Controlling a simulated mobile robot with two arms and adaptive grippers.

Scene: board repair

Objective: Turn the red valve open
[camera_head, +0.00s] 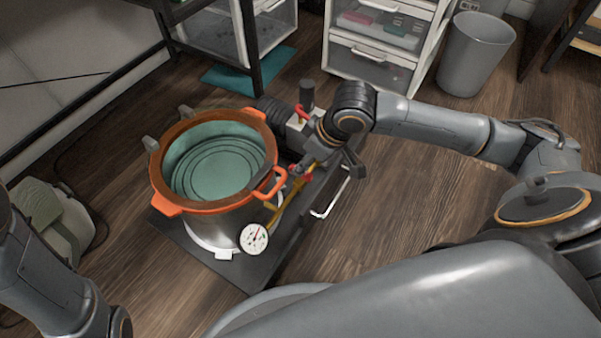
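A small red part, which looks like the red valve (308,171), sits on a yellow pipe (281,208) just right of the large orange-rimmed pot. A round white gauge (254,238) is at the lower end of this pipe. My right arm reaches in from the right, and my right gripper (314,163) is at the valve, pointing down. The wrist and gripper body hide part of the valve, so contact and finger opening cannot be told. My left arm shows at the lower left, but its gripper is out of the picture.
The pot (216,165), orange-handled with a green inside, stands on a dark base plate (240,273) with a white handle (332,198). A grey bin (474,55) and a drawer unit (376,50) stand behind. Wooden floor is clear to the right of the plate.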

